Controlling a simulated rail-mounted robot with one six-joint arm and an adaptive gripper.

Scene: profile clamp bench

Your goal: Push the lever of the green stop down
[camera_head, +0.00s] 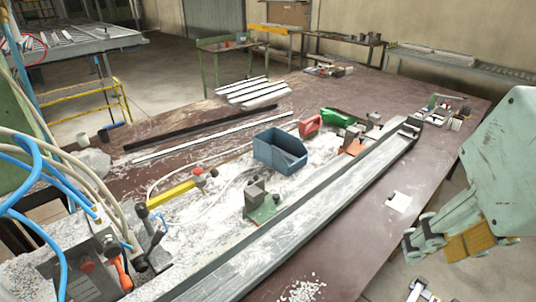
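A stop with a green base plate (265,213) and a grey block (255,192) stands on the bench, left of the long grey profile (310,207). No lever on it can be made out clearly at this size. My gripper (410,242) is at the right, apart from the stop, beyond the bench's right edge in the picture. It points left. Its fingers are small and seen from the side, so I cannot tell whether they are open or shut. Nothing is clearly seen in it.
A blue bin (280,151) stands behind the green stop. A stop with an orange-red base (353,147) and a green object (338,117) are farther back. A yellow bar (172,193) lies to the left. White debris covers much of the brown bench (345,250).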

